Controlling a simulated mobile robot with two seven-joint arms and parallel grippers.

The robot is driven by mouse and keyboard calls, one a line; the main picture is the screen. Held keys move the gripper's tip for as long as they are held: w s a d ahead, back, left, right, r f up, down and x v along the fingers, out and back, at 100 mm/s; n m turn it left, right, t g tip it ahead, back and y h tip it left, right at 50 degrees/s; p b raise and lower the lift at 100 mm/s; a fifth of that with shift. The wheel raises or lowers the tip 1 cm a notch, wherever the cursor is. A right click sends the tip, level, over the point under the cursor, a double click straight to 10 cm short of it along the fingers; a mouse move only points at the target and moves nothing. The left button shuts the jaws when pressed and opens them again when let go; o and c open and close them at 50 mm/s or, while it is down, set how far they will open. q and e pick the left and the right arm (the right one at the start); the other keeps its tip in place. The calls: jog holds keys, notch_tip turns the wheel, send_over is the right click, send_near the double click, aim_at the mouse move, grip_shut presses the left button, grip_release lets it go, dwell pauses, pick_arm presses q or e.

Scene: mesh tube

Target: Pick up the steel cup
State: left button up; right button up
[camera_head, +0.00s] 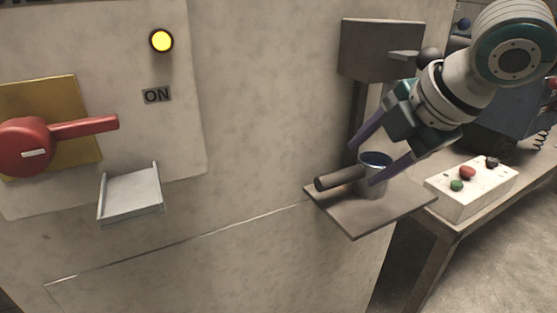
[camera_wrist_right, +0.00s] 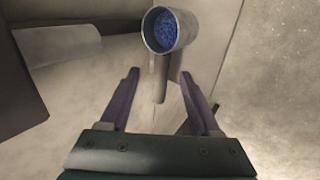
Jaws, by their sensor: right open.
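The steel cup (camera_head: 374,171) stands upright on a small flat shelf (camera_head: 358,222) fixed to the machine's side. Its handle (camera_head: 339,178) points left in the head view. Blue material fills the cup, and it shows as blue grains in the right wrist view (camera_wrist_right: 166,30). My right gripper (camera_head: 372,162) is open, with its purple fingers reaching down on either side of the cup in the head view. In the right wrist view the fingers (camera_wrist_right: 164,85) are apart with the cup beyond their tips and the handle between them. I cannot tell whether they touch it. My left gripper is not in view.
A button box (camera_head: 470,190) sits on the table at the right. A red lever (camera_head: 60,135), a lit yellow lamp (camera_head: 161,41) and an empty metal tray (camera_head: 131,194) are on the machine's front at left.

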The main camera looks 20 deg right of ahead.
aim_at(359, 170)
jog(key=x, duration=0.4)
jog(key=b+x, duration=0.1)
jog(key=x, duration=0.1)
jog(key=shift+s+d+f, duration=0.1)
jog(key=shift+d, duration=0.3)
grip_shut()
dwell(1.0)
